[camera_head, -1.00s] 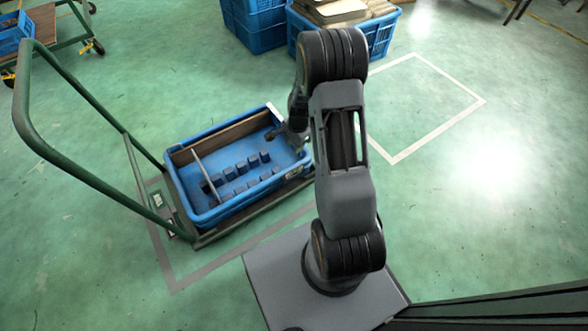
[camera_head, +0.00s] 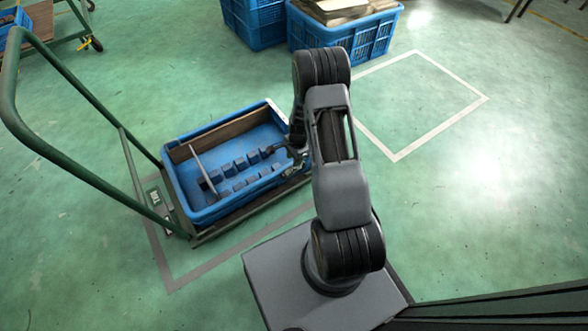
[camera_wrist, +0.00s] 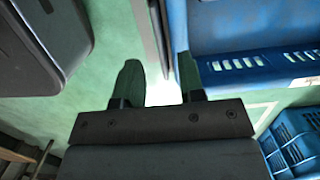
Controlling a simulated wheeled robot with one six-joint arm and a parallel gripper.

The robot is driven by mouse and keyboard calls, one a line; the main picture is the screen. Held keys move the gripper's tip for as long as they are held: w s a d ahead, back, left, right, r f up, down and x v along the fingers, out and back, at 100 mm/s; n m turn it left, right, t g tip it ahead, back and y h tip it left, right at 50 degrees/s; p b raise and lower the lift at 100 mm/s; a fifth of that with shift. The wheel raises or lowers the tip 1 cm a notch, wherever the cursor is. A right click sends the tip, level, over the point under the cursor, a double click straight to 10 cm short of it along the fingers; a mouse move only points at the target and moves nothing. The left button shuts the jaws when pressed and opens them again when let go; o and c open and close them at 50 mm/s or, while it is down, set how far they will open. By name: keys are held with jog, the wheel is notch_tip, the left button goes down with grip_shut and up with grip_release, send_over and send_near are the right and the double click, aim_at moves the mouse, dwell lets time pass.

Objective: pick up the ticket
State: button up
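My gripper (camera_head: 274,150) is at the tray's right end, partly hidden by my arm. In the wrist view, my two dark fingers (camera_wrist: 158,84) are apart, beside the tray's corner (camera_wrist: 240,63). A bright white patch (camera_wrist: 163,93) shows between them. I cannot tell whether it is the ticket or glare, or whether the fingers touch anything.
The tray stands on a cart with a green handle (camera_head: 72,158) and holds several blue blocks (camera_head: 241,164). The green floor to the right (camera_head: 470,200) is clear, with a white taped outline (camera_head: 440,125).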

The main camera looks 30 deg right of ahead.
jog(key=shift+a+f+b, duration=0.2)
jog(key=shift+f+b, duration=0.9)
jog(key=shift+f, duration=1.15)
jog(key=shift+f, duration=0.2)
grip_shut()
